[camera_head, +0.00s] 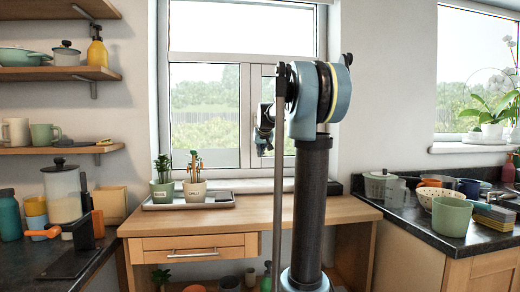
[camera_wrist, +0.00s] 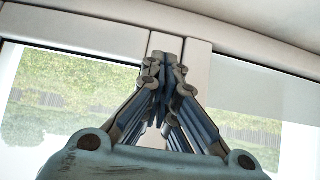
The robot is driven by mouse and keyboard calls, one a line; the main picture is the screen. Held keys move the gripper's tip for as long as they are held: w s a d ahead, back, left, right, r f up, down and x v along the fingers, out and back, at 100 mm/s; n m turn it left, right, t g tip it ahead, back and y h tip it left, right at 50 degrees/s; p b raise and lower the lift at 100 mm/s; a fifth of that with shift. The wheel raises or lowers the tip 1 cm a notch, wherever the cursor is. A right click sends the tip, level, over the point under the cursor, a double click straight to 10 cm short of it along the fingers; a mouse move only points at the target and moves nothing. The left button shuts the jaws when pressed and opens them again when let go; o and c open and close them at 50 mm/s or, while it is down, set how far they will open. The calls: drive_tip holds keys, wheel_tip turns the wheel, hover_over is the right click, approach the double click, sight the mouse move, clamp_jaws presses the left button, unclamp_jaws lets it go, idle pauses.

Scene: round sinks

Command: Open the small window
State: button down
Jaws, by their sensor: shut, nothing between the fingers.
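The white-framed window (camera_head: 245,80) behind the wooden desk has a wide upper pane and lower panes side by side, with a mullion between them. The lower left pane (camera_head: 205,115) looks closed, its sash flush with the frame. In the wrist view, the window's pale upright mullion (camera_wrist: 188,45) stands between two panes, with grass and a fence behind the glass. My gripper (camera_wrist: 167,70) is shut and empty, its fingertips in front of that mullion; I cannot tell whether they touch it. In the head view my gripper (camera_head: 263,130) is partly hidden by my arm. No handle is visible.
The wooden desk (camera_head: 270,205) below the window holds a tray (camera_head: 222,201) with two potted plants (camera_head: 195,183). Dark counters stand on both sides, the right one (camera_head: 400,215) crowded with bowls and a colander. Shelves (camera_head: 60,150) hang on the left wall.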

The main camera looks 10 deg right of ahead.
drive_tip(key=w, duration=0.4)
drive_tip(key=shift+w+f, duration=0.25)
drive_tip(key=shift+w+a, duration=0.3)
drive_tip(key=shift+w, duration=0.7)
drive_tip(key=shift+w+a, duration=0.25)
drive_tip(key=shift+w, duration=0.75)
